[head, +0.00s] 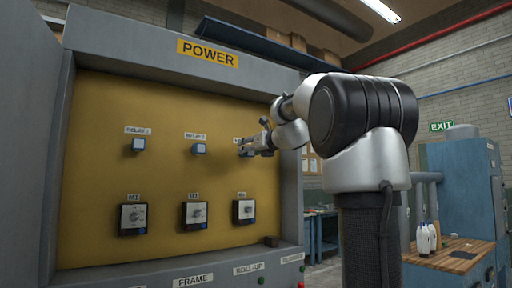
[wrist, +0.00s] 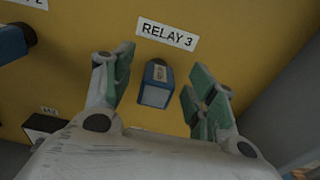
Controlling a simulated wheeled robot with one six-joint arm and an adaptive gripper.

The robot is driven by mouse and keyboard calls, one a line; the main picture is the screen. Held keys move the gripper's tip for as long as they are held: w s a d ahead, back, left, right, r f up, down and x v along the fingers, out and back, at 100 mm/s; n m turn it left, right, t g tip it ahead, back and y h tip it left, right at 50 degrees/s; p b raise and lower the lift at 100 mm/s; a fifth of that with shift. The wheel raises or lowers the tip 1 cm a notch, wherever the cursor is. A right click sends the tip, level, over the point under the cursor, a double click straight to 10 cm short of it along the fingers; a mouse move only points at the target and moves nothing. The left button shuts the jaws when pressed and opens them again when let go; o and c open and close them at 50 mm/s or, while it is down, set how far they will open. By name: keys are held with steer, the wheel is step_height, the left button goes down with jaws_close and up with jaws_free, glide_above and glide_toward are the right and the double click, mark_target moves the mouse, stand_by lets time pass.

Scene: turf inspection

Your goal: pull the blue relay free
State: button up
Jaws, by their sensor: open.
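A blue relay (wrist: 156,86) with a pale front face sits on the yellow panel under the RELAY 3 label, in the middle of the wrist view. My gripper (wrist: 159,74) is open, with one green-padded finger on each side of the relay and a visible gap to both. In the head view my gripper (head: 251,146) is at the right relay position and mostly hides the relay there. Two similar blue relays, the left one (head: 138,145) and the middle one (head: 198,149), sit further left on the panel.
Below the relays is a row of square dial switches, including the left one (head: 133,218). The grey cabinet frame (head: 289,190) rises just right of my gripper. Part of a neighbouring blue relay (wrist: 12,42) shows at the left of the wrist view.

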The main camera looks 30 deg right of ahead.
steer(key=shift+w+f, duration=0.1)
steer(key=shift+w, duration=1.55)
steer(key=shift+c, duration=0.4)
steer(key=c, duration=1)
